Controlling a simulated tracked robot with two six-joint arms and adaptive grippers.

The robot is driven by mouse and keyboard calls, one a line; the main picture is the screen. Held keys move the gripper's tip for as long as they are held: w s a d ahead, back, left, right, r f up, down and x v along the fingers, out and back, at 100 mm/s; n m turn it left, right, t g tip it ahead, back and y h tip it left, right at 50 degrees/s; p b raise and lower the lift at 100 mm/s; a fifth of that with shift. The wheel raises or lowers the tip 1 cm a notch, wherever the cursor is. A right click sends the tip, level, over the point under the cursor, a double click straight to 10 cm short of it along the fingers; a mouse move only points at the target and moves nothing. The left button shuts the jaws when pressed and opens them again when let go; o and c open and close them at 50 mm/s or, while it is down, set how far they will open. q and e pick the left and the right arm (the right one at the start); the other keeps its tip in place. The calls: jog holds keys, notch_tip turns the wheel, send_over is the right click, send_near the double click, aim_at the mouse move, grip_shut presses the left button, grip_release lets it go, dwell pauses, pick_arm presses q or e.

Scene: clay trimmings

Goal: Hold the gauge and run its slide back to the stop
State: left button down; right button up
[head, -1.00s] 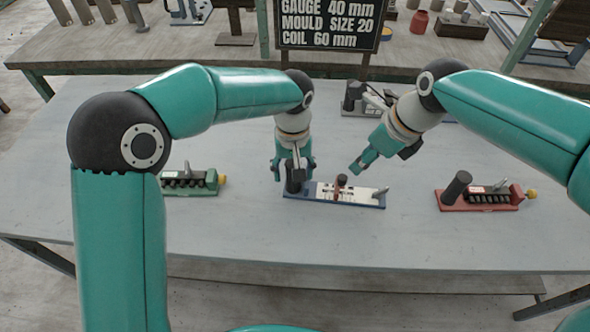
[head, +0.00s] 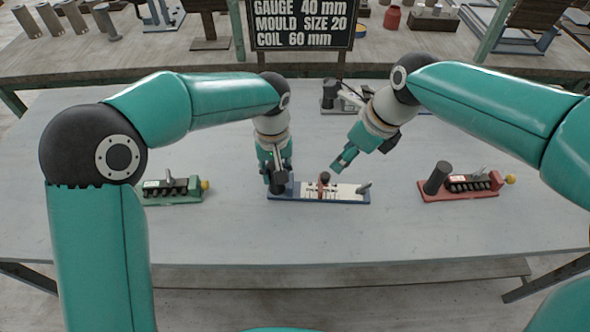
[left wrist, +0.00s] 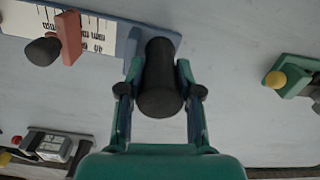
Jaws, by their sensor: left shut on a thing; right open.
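The gauge is a long blue base (head: 318,202) with a white scale, lying flat on the grey table. A dark upright handle post (head: 279,187) stands at its left end. My left gripper (head: 276,178) is shut on this post; the left wrist view shows the post (left wrist: 160,80) between its fingers. The red slide (left wrist: 69,38) sits part-way along the scale, with a dark knob (head: 324,178) on it. A small grey peg (head: 364,187) is at the right end. My right gripper (head: 343,160) is open, above and right of the knob, apart from it.
A green device (head: 173,198) with a yellow knob stands to the left, and a red one (head: 460,195) to the right. A grey device (head: 340,104) stands behind, near my right arm. A dark sign (head: 302,25) rises at the back. The table front is clear.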

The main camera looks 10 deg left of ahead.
aim_at(326, 175)
jog(key=w+a+r+n+g+h, duration=0.1)
jog(key=a+n+h, duration=0.1)
jog(key=n, duration=1.2)
jog(key=w+a+r+n+g+h, duration=0.1)
jog(key=n, duration=1.2)
jog(key=f, duration=1.1)
jog(key=shift+a+f, duration=0.1)
jog(key=shift+a, duration=0.1)
